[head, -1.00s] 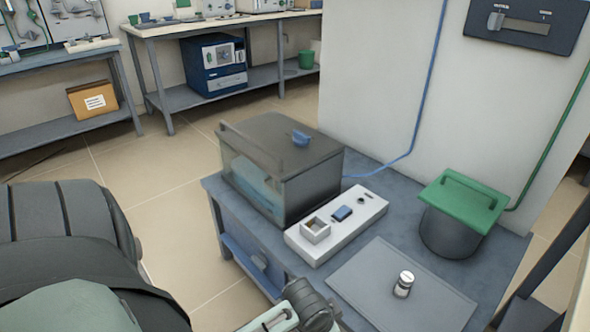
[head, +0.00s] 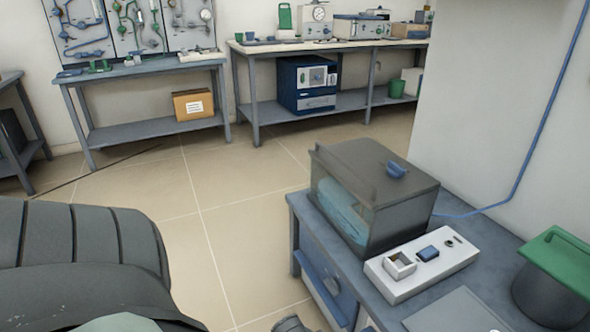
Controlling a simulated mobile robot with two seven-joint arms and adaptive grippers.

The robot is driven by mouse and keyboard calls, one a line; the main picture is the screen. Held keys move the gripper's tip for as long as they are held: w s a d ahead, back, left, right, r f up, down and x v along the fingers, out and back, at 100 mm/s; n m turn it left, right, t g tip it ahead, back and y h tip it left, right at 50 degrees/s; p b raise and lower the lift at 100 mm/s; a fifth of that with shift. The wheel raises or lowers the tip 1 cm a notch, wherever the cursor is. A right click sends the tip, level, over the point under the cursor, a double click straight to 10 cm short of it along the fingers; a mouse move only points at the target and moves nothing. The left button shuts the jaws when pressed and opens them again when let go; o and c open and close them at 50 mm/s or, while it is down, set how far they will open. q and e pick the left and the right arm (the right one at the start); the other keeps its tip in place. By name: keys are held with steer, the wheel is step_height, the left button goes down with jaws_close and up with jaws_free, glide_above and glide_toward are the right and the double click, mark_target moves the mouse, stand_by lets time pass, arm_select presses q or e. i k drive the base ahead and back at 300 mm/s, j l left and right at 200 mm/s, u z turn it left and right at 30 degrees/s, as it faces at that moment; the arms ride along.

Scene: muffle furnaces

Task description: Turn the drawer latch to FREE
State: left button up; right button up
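A blue drawer front (head: 318,285) shows under the blue-grey bench (head: 455,219), on its left side. A small blue-grey fitting (head: 333,285) on the drawer front may be the latch; its setting is too small to read. A large dark segment of my arm fills the lower left. A small dark part of mine shows at the bottom edge, below the drawer. Neither gripper's fingers are in the picture.
On the bench stand a dark box (head: 395,190) with a clear front and blue knob, a white control block (head: 420,270) and a green-lidded pot (head: 555,275). Open tiled floor lies left of the bench. Other benches line the back wall.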

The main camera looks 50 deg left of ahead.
mark_target(332, 284)
steer(key=k+u, duration=0.1)
steer(key=u, duration=0.25)
steer(key=k+j+u, duration=0.1)
steer(key=u, duration=0.25)
steer(key=j+u, duration=0.2)
steer(key=u, duration=0.15)
steer(key=k, duration=0.05)
